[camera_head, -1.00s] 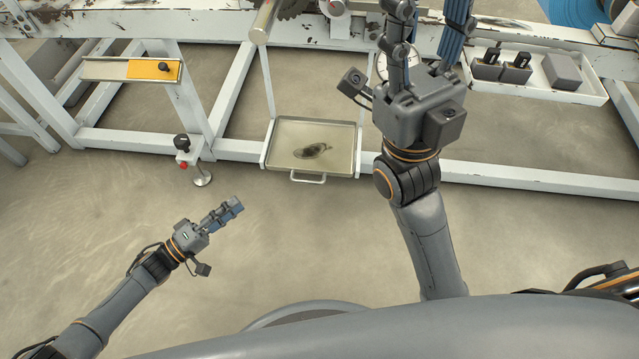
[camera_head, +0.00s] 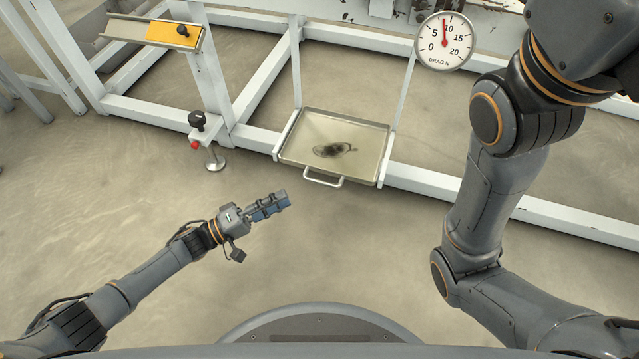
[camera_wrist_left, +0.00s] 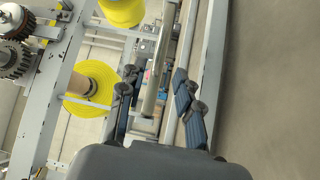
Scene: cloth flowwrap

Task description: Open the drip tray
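The drip tray (camera_head: 365,160) is a shallow metal pan with a dark stain on its floor. It sits low in the white machine frame, between two thin white uprights. Its bar handle (camera_head: 323,181) sticks out from the front edge. My left gripper (camera_head: 275,204) is in front of the tray, below and left of the handle in the picture, and apart from it. In the left wrist view its two blue-padded fingers (camera_wrist_left: 156,108) are spread with nothing held between them. My right gripper is outside the head view; only its arm shows at the right.
A round drag gauge (camera_head: 445,42) hangs above right of the tray. A yellow panel (camera_head: 172,36) is on the frame at upper left. Yellow rolls (camera_wrist_left: 90,88) show in the wrist view. The floor before the tray is clear.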

